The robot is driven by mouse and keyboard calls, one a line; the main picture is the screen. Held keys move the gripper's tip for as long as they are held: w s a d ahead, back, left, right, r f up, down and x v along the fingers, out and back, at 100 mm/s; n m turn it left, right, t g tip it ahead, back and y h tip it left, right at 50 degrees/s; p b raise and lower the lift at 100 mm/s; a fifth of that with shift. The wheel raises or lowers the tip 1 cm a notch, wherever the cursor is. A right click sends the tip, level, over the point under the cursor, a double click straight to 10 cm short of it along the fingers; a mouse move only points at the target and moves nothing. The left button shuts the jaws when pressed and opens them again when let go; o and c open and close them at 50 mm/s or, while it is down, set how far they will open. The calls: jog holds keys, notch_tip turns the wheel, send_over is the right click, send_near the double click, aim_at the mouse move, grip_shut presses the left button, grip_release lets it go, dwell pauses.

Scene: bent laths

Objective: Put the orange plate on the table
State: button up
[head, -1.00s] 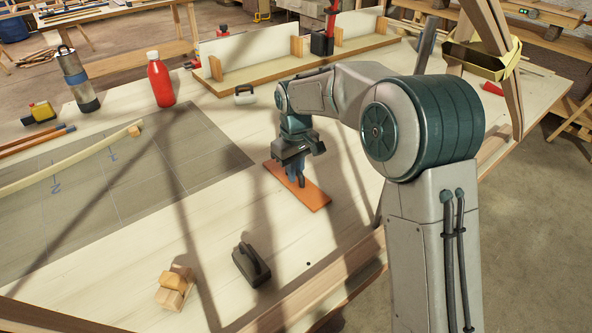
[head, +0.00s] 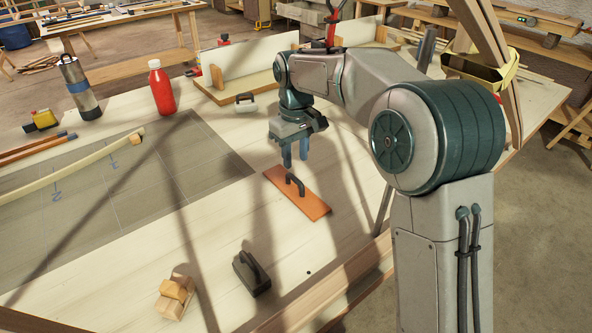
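The orange plate (head: 312,204) is a flat rectangular board with a dark arched handle (head: 294,184) on top. It lies flat on the pale wooden table (head: 215,235), near the middle, right of the grey tiled area. My gripper (head: 294,166) hangs above the plate's far end, pointing down. Its two fingers are apart with nothing between them, and it is clear of the handle. The plate's underside is hidden.
A dark block with a handle (head: 251,273) and small wooden blocks (head: 175,294) lie toward the front. A red bottle (head: 161,88), a steel flask (head: 80,88) and a white-handled item (head: 245,103) stand farther back. The table between is clear.

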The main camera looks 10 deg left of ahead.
aim_at(295, 178)
jog(key=shift+r, duration=2)
